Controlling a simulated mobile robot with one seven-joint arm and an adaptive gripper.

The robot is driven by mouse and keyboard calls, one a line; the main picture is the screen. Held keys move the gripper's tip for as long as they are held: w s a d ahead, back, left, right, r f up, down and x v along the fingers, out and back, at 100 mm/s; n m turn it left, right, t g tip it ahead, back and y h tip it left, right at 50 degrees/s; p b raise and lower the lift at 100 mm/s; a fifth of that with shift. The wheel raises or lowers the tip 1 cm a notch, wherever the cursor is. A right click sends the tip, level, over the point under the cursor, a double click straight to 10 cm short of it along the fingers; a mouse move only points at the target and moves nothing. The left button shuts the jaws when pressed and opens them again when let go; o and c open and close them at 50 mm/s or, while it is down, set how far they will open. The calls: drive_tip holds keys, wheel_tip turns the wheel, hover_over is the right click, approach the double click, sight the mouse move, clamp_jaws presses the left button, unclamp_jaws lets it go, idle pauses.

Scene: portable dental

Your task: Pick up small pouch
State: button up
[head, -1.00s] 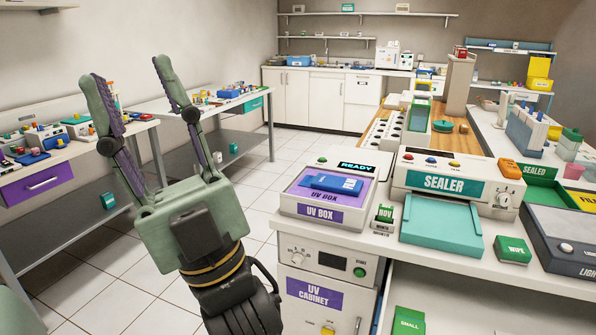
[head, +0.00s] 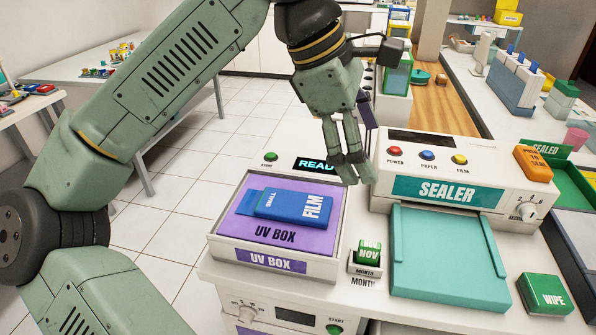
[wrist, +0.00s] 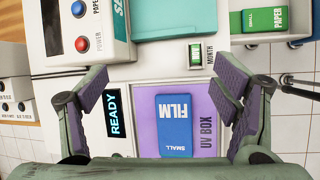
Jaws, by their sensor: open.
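A blue pouch marked SMALL FILM (head: 293,206) lies on the purple floor of the UV box (head: 264,255), and it also shows in the wrist view (wrist: 174,124). A green packet marked SMALL PAPER (wrist: 265,20) shows at the upper right of the wrist view; the head view does not show it now. My gripper (head: 350,170) points down above the back right of the UV box, higher than the blue pouch. In the wrist view its two fingers (wrist: 160,82) are spread wide with nothing between them, the blue pouch below and apart from them.
The sealer (head: 447,189) with its teal plate (head: 448,255) stands right of the UV box. A green NOV month block (head: 368,253) sits between them. A green WIPE pack (head: 545,294) lies at the right. A lit READY display (head: 316,165) is at the box's back.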

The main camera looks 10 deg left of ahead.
drive_tip(key=w+a+f+n+g+y, duration=0.1)
drive_tip(key=a+f+g+y, duration=0.3)
drive_tip(key=a, duration=0.6)
drive_tip(key=t+y, duration=0.1)
drive_tip(key=t, duration=0.1)
hover_over(292, 203)
wheel_tip(292, 203, down, 3)
drive_tip(key=shift+f, duration=0.15)
drive_tip(key=shift+f+p, duration=1.25)
drive_tip(key=shift+f, duration=1.75)
drive_tip(key=shift+c, duration=0.4)
drive_tip(key=c, duration=1.2)
